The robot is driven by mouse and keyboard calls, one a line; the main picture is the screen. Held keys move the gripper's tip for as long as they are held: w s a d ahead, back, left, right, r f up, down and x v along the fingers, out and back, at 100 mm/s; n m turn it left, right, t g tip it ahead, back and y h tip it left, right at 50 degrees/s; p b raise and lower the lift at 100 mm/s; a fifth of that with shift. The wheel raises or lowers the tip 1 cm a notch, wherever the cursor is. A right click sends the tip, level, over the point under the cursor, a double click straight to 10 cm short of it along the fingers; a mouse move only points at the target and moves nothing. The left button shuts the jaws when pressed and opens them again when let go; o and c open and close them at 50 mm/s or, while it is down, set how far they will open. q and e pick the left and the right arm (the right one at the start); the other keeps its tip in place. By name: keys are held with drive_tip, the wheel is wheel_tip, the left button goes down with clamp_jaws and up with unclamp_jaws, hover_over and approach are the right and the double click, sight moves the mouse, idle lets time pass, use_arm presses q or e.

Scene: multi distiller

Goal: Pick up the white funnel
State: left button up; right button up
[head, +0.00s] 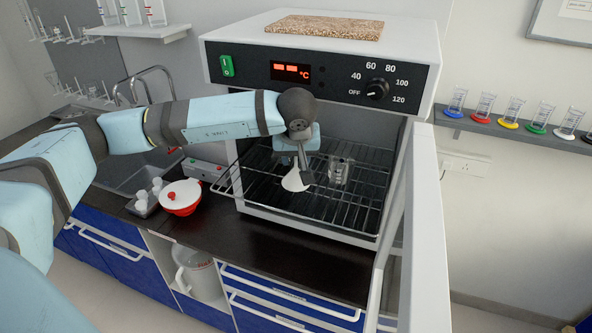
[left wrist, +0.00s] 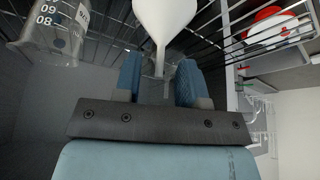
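The white funnel (head: 295,181) is inside the open oven at the wire rack, just below my left gripper (head: 297,160). In the left wrist view the funnel (left wrist: 165,18) shows its cone at the top, with its narrow stem pointing toward my gripper. My left gripper's two blue fingers (left wrist: 160,80) stand apart, with the stem between them in the picture and gaps on both sides. I cannot tell how deep the stem reaches between the fingers. My right gripper is not in view.
A glass beaker (head: 341,170) stands on the rack (head: 330,207) right of the funnel; it also shows in the left wrist view (left wrist: 50,32). The oven door (head: 425,230) stands open at right. A red pot with a white lid (head: 181,198) is on the counter at left.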

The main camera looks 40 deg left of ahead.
use_arm(q)
drive_tip(key=shift+x, duration=0.85)
drive_tip(key=shift+r, duration=0.1)
clamp_jaws()
